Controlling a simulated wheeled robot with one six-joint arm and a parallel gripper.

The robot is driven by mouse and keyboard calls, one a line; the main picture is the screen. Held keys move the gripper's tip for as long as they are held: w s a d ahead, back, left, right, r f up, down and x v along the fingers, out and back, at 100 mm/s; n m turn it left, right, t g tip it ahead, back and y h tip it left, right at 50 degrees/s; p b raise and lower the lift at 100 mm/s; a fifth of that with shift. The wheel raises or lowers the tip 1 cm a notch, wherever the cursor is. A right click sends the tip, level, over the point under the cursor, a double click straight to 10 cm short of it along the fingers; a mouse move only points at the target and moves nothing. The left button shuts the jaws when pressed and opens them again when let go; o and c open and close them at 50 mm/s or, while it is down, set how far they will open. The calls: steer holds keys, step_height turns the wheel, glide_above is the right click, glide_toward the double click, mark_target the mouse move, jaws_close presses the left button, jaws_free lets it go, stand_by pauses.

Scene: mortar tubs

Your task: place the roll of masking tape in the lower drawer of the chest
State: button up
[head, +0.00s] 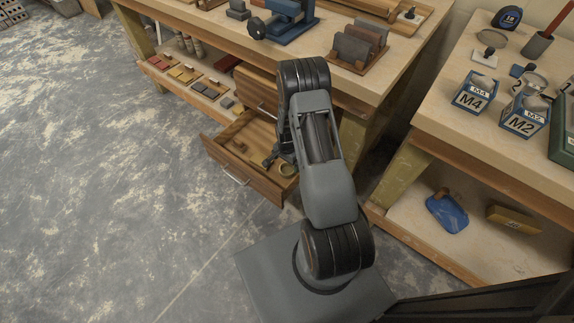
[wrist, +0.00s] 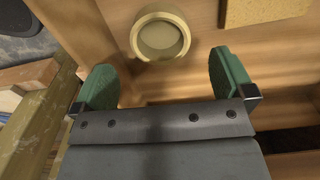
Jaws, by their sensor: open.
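The roll of masking tape (wrist: 186,40) is a tan ring lying flat on the wooden floor of the open lower drawer (head: 224,163). In the head view the tape (head: 291,173) shows at the drawer's right end, partly beside my arm. My gripper (wrist: 165,78) is open and empty, its two green fingers apart. In the wrist view the tape lies just beyond the fingertips, with no contact visible. In the head view the gripper (head: 272,160) is over the drawer, mostly hidden by my arm.
The drawer also holds a flat tan piece (wrist: 262,8) and small items. Another drawer (head: 257,88) sits above, under the bench top with a blue vise (head: 287,22). A second bench (head: 480,130) stands at right. The floor at left is clear.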

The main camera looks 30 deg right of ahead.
steer(key=s+a+r+n+t+p, duration=0.1)
steer(key=a+r+n, duration=0.2)
steer(key=r, duration=0.9)
steer(key=s+a+r+n, duration=0.1)
steer(key=a+r+n, duration=0.1)
steer(key=r, duration=1)
steer(key=s+a+r+n+t, duration=0.1)
steer(key=s+a+r+n, duration=0.2)
steer(key=s+r, duration=0.3)
steer(key=s+a+r+n, duration=0.3)
steer(key=s+r+n, duration=0.2)
steer(key=s+r, duration=0.2)
steer(key=shift+s+t, duration=0.4)
steer(key=shift+s, duration=0.1)
